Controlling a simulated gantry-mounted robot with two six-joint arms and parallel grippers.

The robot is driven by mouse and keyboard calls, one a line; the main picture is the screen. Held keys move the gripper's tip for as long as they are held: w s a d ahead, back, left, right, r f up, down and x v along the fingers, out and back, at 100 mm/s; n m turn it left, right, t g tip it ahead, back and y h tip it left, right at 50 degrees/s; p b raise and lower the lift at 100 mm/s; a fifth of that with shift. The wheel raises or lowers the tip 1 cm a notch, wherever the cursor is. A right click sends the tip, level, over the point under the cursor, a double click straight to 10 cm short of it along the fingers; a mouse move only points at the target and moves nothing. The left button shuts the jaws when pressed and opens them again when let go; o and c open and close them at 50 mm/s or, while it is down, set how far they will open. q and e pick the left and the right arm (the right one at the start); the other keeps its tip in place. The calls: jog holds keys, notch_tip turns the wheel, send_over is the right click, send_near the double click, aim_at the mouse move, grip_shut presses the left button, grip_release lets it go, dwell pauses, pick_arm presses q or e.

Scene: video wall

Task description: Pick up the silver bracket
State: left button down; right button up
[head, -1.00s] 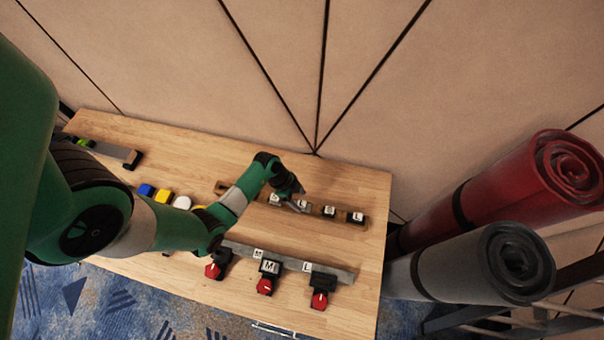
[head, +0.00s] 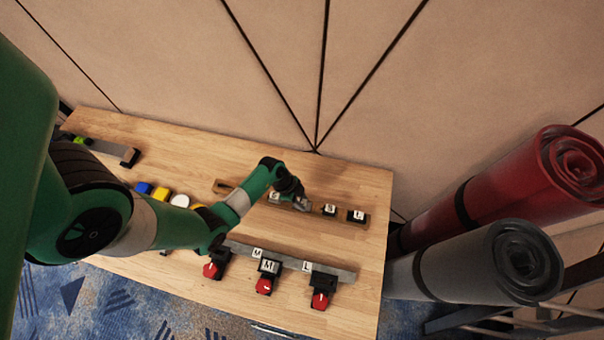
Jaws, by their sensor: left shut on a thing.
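The silver bracket (head: 277,198) is a small grey-silver piece at the back rack on the wooden table, partly hidden by my gripper. My left gripper (head: 301,204) reaches down over this rack from the left and its jaws are shut on the bracket. The fingertips are small and dark here, so the exact grip is hard to make out. I cannot tell whether the bracket is clear of the rack. My right gripper is out of view.
The back rack (head: 342,219) also holds dark labelled pieces. In front, a grey rail (head: 336,273) carries several red-knobbed switches (head: 320,300). Coloured buttons (head: 161,194) sit left, near my arm. Rolled mats (head: 470,262) stand right of the table (head: 350,180).

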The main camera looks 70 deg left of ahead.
pick_arm(q)
notch_tip(320, 180, up, 9)
jog(key=p, duration=0.4)
jog(key=shift+r, duration=0.55)
jog(key=shift+p, duration=0.7)
